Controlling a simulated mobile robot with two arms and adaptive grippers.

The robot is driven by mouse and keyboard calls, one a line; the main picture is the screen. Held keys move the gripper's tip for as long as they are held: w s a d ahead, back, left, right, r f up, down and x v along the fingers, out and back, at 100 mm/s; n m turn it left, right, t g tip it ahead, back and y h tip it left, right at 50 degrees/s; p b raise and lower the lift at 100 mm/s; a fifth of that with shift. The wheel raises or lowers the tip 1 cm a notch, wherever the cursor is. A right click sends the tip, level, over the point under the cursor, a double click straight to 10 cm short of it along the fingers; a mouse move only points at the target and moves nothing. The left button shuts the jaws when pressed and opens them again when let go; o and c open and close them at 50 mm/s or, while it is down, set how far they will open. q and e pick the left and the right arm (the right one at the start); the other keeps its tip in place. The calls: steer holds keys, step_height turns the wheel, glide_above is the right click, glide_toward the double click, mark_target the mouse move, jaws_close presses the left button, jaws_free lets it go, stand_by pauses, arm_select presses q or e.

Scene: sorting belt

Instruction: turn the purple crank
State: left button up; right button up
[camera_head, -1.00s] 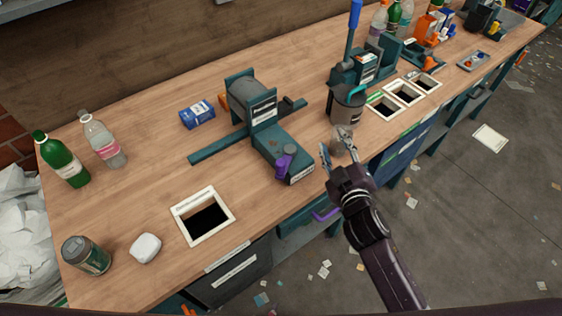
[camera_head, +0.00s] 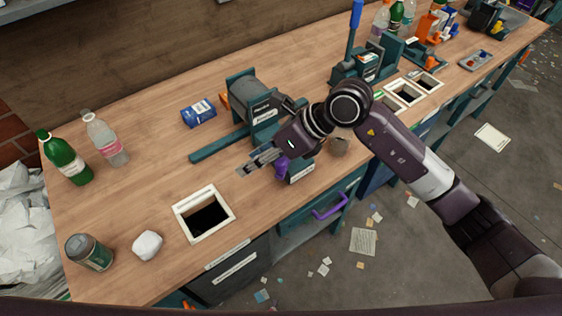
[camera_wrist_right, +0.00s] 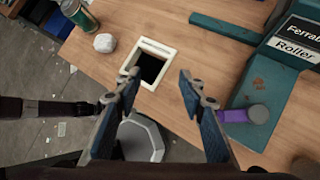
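The purple crank (camera_head: 282,167) sits on the front end of the teal roller machine (camera_head: 302,174), on the near side of the bench. My right gripper (camera_head: 250,164) is beside the crank, to its left, with the forearm reaching over the machine and hiding part of it. In the right wrist view, the crank (camera_wrist_right: 236,115) lies outside the fingers, by the right finger. The fingers of the gripper (camera_wrist_right: 160,78) are spread with nothing between them. Whether the right finger touches the crank cannot be told. My left gripper is not identifiable in these views.
A white-framed opening (camera_head: 178,213) lies left of the gripper. A white lump (camera_head: 147,246), a dark can (camera_head: 88,252), bottles (camera_head: 66,158) and a blue box (camera_head: 198,112) stand on the bench. A purple drawer handle (camera_head: 330,207) juts from the front below.

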mark_target(282, 162)
steer(key=w+d+f+t+h, duration=0.15)
steer(key=w+d+h, duration=0.3)
steer(key=d, duration=0.45)
steer(key=x, duration=0.2)
steer(key=p+x, duration=0.1)
steer(key=x, duration=0.2)
steer(key=s+p+x, duration=0.1)
steer(key=x, duration=0.2)
steer(key=shift+a+f, duration=0.1)
jaws_close()
steer(key=shift+w, duration=0.1)
